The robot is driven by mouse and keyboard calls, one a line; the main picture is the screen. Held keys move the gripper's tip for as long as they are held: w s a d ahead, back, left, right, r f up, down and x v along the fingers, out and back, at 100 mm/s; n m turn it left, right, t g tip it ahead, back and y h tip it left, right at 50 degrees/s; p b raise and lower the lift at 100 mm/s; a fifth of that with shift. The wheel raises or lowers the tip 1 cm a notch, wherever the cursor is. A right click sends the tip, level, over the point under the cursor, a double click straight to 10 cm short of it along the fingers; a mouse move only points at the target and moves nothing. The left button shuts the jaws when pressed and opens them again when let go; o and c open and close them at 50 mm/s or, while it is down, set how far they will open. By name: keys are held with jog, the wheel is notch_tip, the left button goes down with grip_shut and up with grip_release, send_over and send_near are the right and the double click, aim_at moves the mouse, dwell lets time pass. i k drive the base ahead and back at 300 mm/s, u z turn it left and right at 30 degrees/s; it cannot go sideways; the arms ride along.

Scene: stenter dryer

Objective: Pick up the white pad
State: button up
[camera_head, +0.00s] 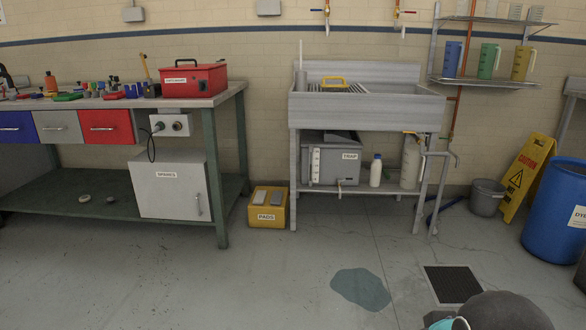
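A yellow box labelled PADS (280,220) stands on the floor between the workbench and the sink. Two small flat pads lie at its top: a pale, whitish pad (260,197) on the left and a greyer pad (277,199) on the right. They are small here, and I cannot tell whether they rest on a lid or inside the box. Part of my arm shows at the bottom right edge, dark grey with a teal band. My gripper is not in view.
The workbench (215,101) with a spares cabinet (170,190) stands left of the box. The metal sink (365,108) stands right of it. A puddle (360,289) and a floor drain (453,284) lie in front. A caution sign (527,175) and blue drum (556,208) stand at right.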

aim_at(259, 198)
jog(key=u, duration=0.4)
jog(key=i, duration=1.9)
jog(key=u, duration=0.3)
jog(key=i, duration=2)
jog(key=z, duration=0.1)
